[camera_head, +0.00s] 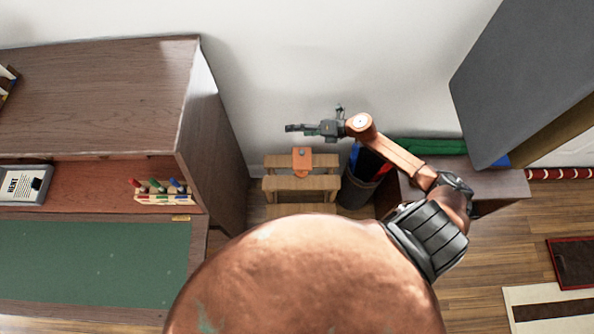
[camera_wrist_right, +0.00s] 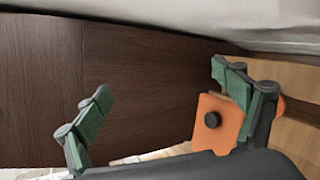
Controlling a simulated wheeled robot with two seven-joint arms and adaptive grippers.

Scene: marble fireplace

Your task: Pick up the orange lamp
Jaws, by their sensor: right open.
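The orange lamp (camera_head: 302,160) is a small orange block on the top of a wooden step stool (camera_head: 325,183) against the wall. In the right wrist view the lamp (camera_wrist_right: 214,118) shows an orange face with a round black knob. My right gripper (camera_head: 312,128) is just above the lamp in the head view, close to the wall. In the wrist view the right gripper (camera_wrist_right: 162,85) is open, with nothing between its green-padded fingers. Its right finger partly covers the lamp; whether they touch I cannot tell. My left gripper is not in view.
A dark wooden desk (camera_head: 105,85) stands left of the stool, its side panel close to the gripper. A dark bin (camera_head: 356,190) with blue and red items stands right of the stool. A low brown bench (camera_head: 495,185) and a grey panel (camera_head: 520,75) are farther right.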

